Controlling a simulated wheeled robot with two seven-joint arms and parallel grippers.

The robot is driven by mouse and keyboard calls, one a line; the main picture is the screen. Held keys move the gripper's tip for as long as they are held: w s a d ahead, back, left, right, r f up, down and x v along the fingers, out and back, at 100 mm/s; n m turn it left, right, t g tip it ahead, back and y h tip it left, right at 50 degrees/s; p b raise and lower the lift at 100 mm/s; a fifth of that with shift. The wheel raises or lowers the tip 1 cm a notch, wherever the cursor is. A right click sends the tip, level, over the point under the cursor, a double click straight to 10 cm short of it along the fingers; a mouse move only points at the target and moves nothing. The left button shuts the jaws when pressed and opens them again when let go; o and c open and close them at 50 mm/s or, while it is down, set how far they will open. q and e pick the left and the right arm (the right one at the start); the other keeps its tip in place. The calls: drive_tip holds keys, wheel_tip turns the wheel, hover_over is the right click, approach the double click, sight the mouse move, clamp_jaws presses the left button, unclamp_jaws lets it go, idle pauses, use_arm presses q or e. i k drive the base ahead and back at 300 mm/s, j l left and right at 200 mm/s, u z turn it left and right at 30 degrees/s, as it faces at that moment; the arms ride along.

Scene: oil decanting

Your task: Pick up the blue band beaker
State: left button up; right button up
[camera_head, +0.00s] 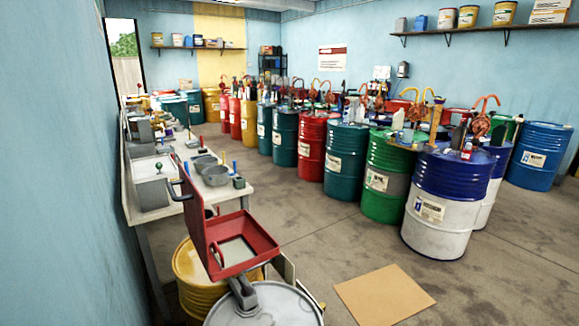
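I cannot make out a beaker with a blue band in this view; it may be hidden or too small to tell. A pale workbench (190,207) runs along the left wall. On it stand grey pots (215,176), a grey box (151,188) and small items with blue and red upright parts. Neither of my grippers shows in the view, so I cannot see what they hold.
A red tray (262,247) with a tall back stands above a yellow drum (192,268) and a grey-topped drum (290,308) in front. A row of coloured drums (386,180) crosses the room. A cardboard sheet (383,295) lies on otherwise open floor.

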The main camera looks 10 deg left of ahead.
sight(169, 150)
drive_tip(key=i+l+z, duration=0.5)
drive_tip(key=l, duration=0.4)
drive_tip(key=i+l+z, duration=0.45)
drive_tip(key=i+l, duration=0.2)
drive_tip(key=i, duration=0.15)
drive_tip(key=i+u, duration=0.25)
drive_tip(key=i, duration=0.15)
drive_tip(key=i+l+u, duration=0.5)
drive_tip(key=i, duration=0.25)
drive_tip(key=i+j+u, duration=0.2)
drive_tip(key=i+u, duration=0.25)
drive_tip(key=i+j+u, duration=0.1)
drive_tip(key=i+u, duration=0.15)
drive_tip(key=u, duration=0.2)
drive_tip(key=i+u, duration=0.35)
drive_tip(key=u, duration=0.15)
drive_tip(key=i+u, duration=0.1)
drive_tip(key=i, duration=1.75)
drive_tip(key=i+u, duration=0.2)
drive_tip(key=i, duration=0.2)
drive_tip(key=i+l+u, duration=0.2)
drive_tip(key=i, duration=0.25)
drive_tip(key=i+u, duration=0.15)
drive_tip(key=i, duration=0.25)
drive_tip(key=i+l+u, duration=0.2)
drive_tip(key=i, duration=0.2)
